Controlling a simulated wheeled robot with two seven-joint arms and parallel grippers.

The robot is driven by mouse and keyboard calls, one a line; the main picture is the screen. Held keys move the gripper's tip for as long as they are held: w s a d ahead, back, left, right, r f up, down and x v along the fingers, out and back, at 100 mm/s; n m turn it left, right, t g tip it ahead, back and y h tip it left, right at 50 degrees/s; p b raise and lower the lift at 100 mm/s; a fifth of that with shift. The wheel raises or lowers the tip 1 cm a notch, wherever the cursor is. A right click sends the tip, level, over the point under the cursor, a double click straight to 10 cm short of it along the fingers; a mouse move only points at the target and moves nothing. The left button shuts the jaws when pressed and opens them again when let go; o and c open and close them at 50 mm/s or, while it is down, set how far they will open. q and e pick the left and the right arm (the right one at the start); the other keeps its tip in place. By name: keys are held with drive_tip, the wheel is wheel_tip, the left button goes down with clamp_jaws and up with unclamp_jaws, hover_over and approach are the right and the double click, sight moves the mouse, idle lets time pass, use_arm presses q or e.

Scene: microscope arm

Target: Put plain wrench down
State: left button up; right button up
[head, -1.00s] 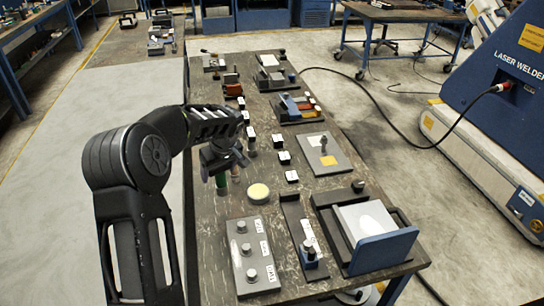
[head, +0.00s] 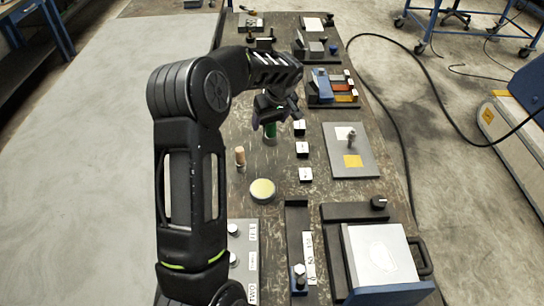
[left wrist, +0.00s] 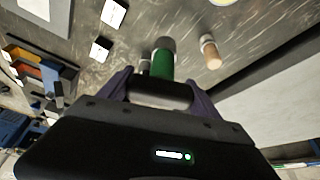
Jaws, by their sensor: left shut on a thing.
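My left gripper (head: 272,108) is over the middle of the bench, pointing down. It is shut on an upright tool with a green handle (head: 270,130) and a grey end below. The same green handle shows between the fingers in the left wrist view (left wrist: 161,64). Whether the tool's foot touches the bench or hangs just above it, I cannot tell. A second upright tool with a tan handle (head: 240,157) stands to its left; it also shows in the left wrist view (left wrist: 209,48). Neither carries a readable name. My right gripper is out of view.
Several small white-topped blocks (head: 302,150) stand right of the held tool. A round yellow-topped disc (head: 262,190) lies nearer. A grey plate (head: 368,166) with a knob is further right. A black tray holding a pale panel (head: 376,252) fills the near right.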

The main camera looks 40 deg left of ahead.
sight(270, 131)
use_arm(q)
wheel_tip(270, 131, down, 4)
drive_tip(key=shift+f+b, duration=0.15)
drive_tip(key=shift+b, duration=0.6)
drive_tip(key=shift+f, duration=0.15)
drive_tip(key=shift+f+b, duration=0.85)
drive_tip(key=shift+f, duration=1.65)
drive_tip(key=shift+f, duration=0.15)
drive_tip(key=o, duration=1.9)
